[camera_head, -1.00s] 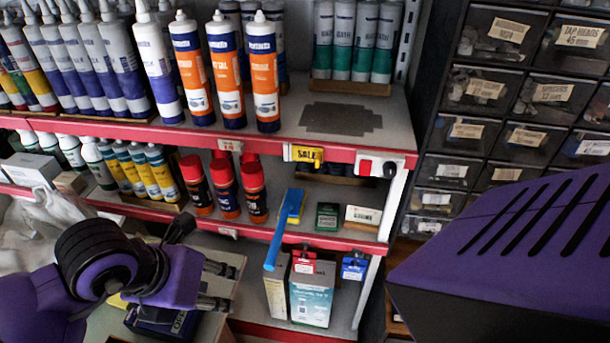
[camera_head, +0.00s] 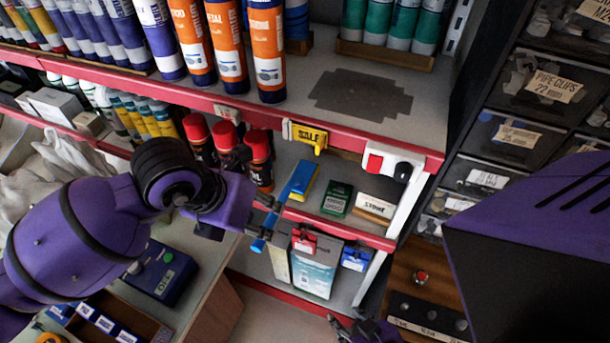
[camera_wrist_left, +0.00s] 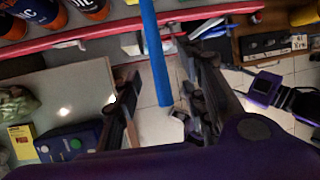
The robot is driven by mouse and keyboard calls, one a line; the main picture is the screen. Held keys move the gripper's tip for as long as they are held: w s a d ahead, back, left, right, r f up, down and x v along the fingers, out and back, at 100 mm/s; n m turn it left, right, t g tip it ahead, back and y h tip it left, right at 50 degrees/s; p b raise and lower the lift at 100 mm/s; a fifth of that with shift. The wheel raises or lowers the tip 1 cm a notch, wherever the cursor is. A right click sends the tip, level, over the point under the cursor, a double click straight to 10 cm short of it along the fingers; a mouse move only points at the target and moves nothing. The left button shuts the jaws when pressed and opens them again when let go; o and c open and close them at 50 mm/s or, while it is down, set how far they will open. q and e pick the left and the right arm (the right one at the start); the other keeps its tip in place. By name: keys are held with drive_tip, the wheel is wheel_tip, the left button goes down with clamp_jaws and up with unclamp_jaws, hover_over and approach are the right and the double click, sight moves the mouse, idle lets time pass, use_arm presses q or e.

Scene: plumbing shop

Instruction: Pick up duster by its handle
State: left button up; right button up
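The duster (camera_head: 303,180) lies on the middle shelf at the shelf's front edge. It has a blue and yellow head, and its thin blue handle (camera_head: 259,245) sticks out past the red edge. My left gripper (camera_head: 268,217) is at the handle and covers part of it in the head view. In the left wrist view the blue handle (camera_wrist_left: 152,50) runs down between the two separated fingers of my left gripper (camera_wrist_left: 158,62), with a gap on each side. My right gripper (camera_head: 352,328) shows only partly at the bottom of the head view; its finger opening is unclear.
Red-capped cans (camera_head: 228,145) stand left of the duster, and a small green box (camera_head: 337,198) stands right of it. A blue case (camera_head: 162,272) lies on the lower left counter.

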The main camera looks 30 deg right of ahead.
sight(267, 222)
use_arm(q)
drive_tip(key=x, duration=0.6)
drive_tip(key=shift+w+f, duration=0.1)
drive_tip(key=shift+f, duration=0.05)
drive_tip(key=shift+c, duration=0.5)
clamp_jaws()
